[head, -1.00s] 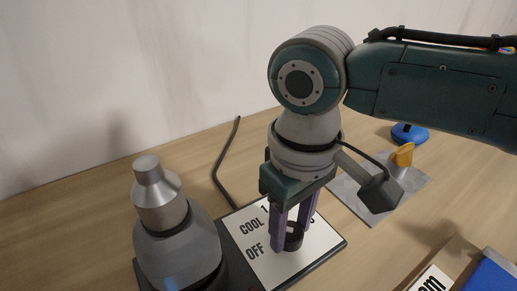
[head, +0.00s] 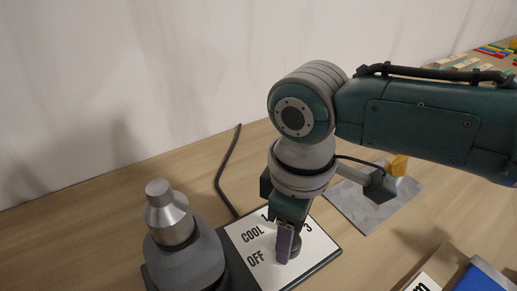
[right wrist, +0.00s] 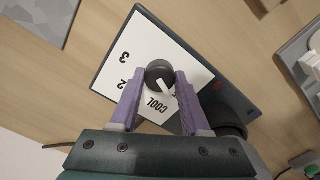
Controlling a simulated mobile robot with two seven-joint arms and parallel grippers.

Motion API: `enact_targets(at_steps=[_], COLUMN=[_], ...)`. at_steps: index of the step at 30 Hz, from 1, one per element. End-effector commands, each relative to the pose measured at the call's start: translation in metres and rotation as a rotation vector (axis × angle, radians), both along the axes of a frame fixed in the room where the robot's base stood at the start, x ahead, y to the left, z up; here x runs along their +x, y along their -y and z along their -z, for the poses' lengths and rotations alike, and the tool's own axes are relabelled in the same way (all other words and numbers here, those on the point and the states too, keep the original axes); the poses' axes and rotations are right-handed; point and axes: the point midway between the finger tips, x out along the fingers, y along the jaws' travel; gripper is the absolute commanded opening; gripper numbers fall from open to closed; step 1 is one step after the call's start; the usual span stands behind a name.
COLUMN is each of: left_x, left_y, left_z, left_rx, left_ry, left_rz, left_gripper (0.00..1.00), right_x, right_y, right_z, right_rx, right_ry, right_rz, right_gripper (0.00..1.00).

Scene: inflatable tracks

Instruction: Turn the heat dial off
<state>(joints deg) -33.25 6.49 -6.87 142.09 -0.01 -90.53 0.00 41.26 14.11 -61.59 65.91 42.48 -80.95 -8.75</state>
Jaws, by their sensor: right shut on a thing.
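The heat dial is a round black knob (right wrist: 157,70) with a white pointer mark, set on a white panel (head: 315,242) marked OFF, COOL and numbers. In the right wrist view the pointer is turned toward the COOL and OFF side; I cannot tell exactly which label it meets. My right gripper (head: 287,258) points down over the panel in the head view. Its purple fingers are shut on the dial, one on each side, as the right wrist view shows (right wrist: 156,85). The fingers partly hide the dial in the head view. My left gripper is not in view.
A grey device with a silver nozzle (head: 170,215) stands just left of the panel. A black cable (head: 227,170) runs behind it. A grey marbled plate (head: 365,212) with a yellow piece (head: 398,165) lies to the right. A blue item (head: 485,280) is at the lower right.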

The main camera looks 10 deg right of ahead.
Motion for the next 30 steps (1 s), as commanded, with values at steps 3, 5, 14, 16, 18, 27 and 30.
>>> enact_targets(at_steps=[3, 5, 14, 16, 18, 27, 30], left_x=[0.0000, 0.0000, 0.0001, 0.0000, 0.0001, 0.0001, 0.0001], left_y=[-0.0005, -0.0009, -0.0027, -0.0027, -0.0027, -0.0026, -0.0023], left_z=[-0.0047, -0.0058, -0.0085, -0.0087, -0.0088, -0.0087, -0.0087], left_rx=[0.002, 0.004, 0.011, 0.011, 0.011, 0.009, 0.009], left_ry=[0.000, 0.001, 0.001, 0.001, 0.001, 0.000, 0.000], left_rz=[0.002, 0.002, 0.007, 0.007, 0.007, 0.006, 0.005], left_gripper=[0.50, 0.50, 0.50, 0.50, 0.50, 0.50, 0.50], right_x=[-0.0002, -0.0002, 0.0000, 0.0001, 0.0001, 0.0002, 0.0002], right_y=[-0.0013, -0.0014, -0.0010, -0.0011, -0.0011, -0.0012, -0.0014], right_z=[-0.0018, -0.0016, -0.0009, -0.0008, -0.0007, -0.0007, -0.0007], right_rx=[0.003, 0.003, 0.002, 0.002, 0.002, 0.003, 0.003], right_ry=[0.000, 0.000, 0.000, 0.000, 0.000, 0.001, 0.001], right_rz=[-0.078, -0.113, -0.220, -0.230, -0.237, -0.241, -0.241], right_gripper=[0.00, 0.00, 0.00, 0.00, 0.00, 0.00, 0.50])
